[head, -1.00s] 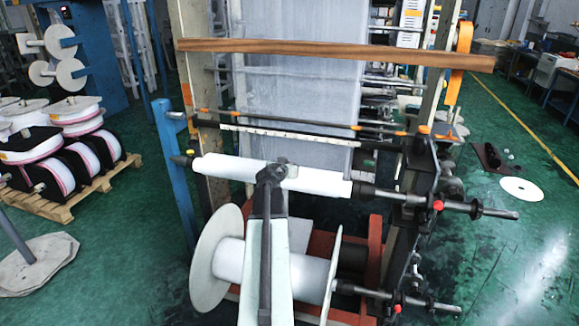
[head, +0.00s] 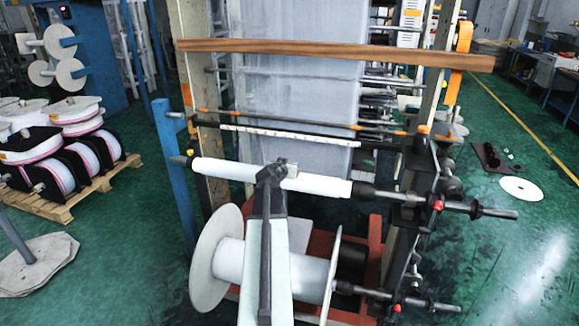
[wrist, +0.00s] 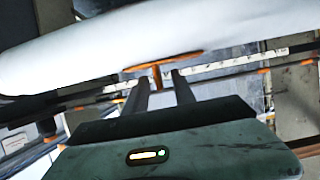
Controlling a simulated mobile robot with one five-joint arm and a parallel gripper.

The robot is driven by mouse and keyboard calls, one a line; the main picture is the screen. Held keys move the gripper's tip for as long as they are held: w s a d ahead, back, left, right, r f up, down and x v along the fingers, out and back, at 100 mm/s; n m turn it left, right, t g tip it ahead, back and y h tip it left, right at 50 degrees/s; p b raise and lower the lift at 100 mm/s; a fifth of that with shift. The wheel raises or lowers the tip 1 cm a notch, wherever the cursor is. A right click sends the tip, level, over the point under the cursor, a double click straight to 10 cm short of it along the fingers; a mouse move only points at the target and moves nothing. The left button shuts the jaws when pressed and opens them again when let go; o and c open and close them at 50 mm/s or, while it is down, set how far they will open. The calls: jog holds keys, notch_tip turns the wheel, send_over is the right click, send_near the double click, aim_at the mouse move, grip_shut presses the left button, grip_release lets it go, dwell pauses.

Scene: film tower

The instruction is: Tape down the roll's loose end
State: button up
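The white roll (head: 225,170) lies level across the machine on a bar; in the wrist view it fills the top as a broad white cylinder (wrist: 110,50). I cannot make out a loose end on it. My gripper (wrist: 160,76) points at the roll's lower side, close to it; touching or apart is unclear. Its two dark fingers stand apart. An orange T-shaped piece (wrist: 158,73) shows between and just past the fingertips, its crossbar along the roll; I cannot tell whether it is tape or a fitting. In the head view my arm hides the fingers and the roll's middle.
A larger white spool (head: 229,262) with round flanges sits below the roll. Shaft ends with red knobs (head: 437,205) stick out at the right. A wooden bar (head: 330,52) and thin rods cross above. A blue post (head: 176,180) stands left.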

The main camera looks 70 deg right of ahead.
jog(key=p+v, duration=0.3)
jog(key=v, duration=0.4)
jog(key=shift+a, duration=0.4)
jog(key=shift+r, duration=0.15)
